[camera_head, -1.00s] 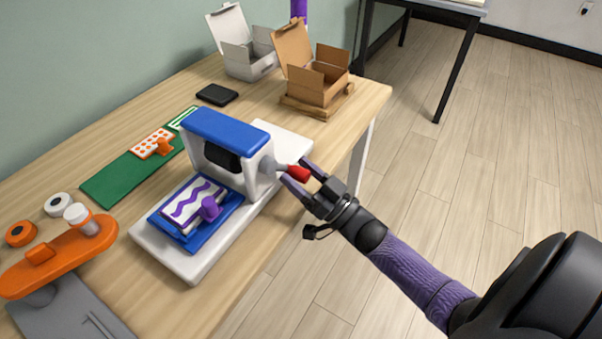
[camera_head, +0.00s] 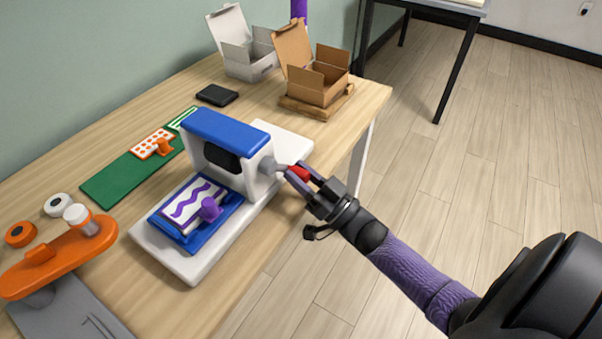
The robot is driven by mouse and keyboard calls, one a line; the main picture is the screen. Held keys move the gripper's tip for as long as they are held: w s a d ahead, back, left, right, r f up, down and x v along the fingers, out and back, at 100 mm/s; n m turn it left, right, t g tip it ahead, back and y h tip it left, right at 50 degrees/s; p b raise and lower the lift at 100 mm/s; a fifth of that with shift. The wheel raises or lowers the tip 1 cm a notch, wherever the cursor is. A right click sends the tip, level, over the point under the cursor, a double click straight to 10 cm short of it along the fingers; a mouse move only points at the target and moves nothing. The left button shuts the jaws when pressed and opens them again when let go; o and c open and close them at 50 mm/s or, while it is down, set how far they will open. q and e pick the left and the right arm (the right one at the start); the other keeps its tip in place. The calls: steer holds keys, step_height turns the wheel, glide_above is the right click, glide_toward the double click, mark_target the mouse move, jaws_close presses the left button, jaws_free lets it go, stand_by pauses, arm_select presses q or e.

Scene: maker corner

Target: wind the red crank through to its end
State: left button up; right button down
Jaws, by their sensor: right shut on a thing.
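The red crank handle (camera_head: 299,173) sticks out on a grey hub at the right side of a white and blue machine (camera_head: 228,137) on the table. My right gripper (camera_head: 299,175) is shut on the red crank handle, its fingers on either side of it. Part of the handle is hidden by the fingers. In front of the machine's opening lies a blue tray (camera_head: 193,241) with a white card bearing a purple wavy line and a purple knob (camera_head: 208,208). My left gripper is not in view.
An open white box (camera_head: 246,62) and an open brown box (camera_head: 319,82) stand at the back of the table. An orange device (camera_head: 60,257) is at the lower left. A green mat (camera_head: 120,182) lies left of the machine. The floor to the right is clear.

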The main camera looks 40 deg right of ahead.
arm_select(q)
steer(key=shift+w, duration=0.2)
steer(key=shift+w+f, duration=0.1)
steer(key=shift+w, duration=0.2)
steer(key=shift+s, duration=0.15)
